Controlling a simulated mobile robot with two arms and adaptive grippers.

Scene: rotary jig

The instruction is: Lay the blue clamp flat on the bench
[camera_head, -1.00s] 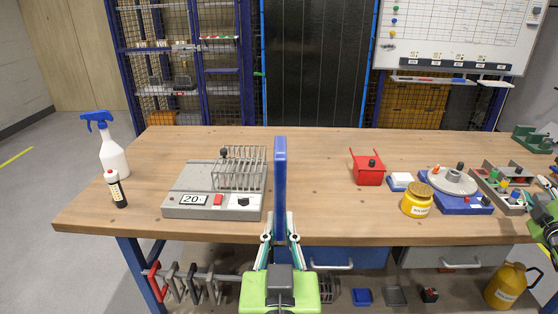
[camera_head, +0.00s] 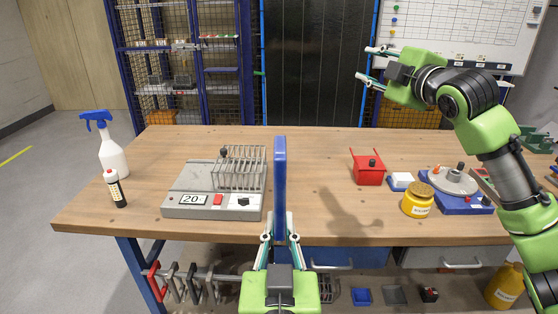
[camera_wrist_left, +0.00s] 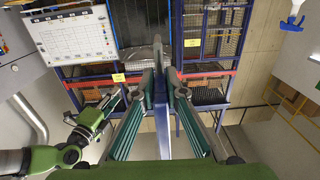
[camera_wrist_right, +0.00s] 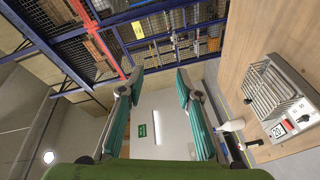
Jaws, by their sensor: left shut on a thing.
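The blue clamp (camera_head: 280,185) stands upright as a long narrow bar in the head view. My left gripper (camera_head: 279,222) is shut on its lower part at the bench's front edge. In the left wrist view the clamp (camera_wrist_left: 160,110) runs between the two fingers of my left gripper (camera_wrist_left: 163,92). My right gripper (camera_head: 372,65) is open and empty, raised above the back right of the bench. It also shows open in the right wrist view (camera_wrist_right: 152,82). The wooden bench (camera_head: 320,150) lies below and behind the clamp.
Left of the clamp stands a grey device (camera_head: 185,190) with a wire cage. A spray bottle (camera_head: 112,155) and a small dark bottle (camera_head: 118,190) are farther left. A red box (camera_head: 368,170), a yellow jar (camera_head: 417,203) and a rotary jig (camera_head: 455,185) stand to the right. Bare wood lies between clamp and red box.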

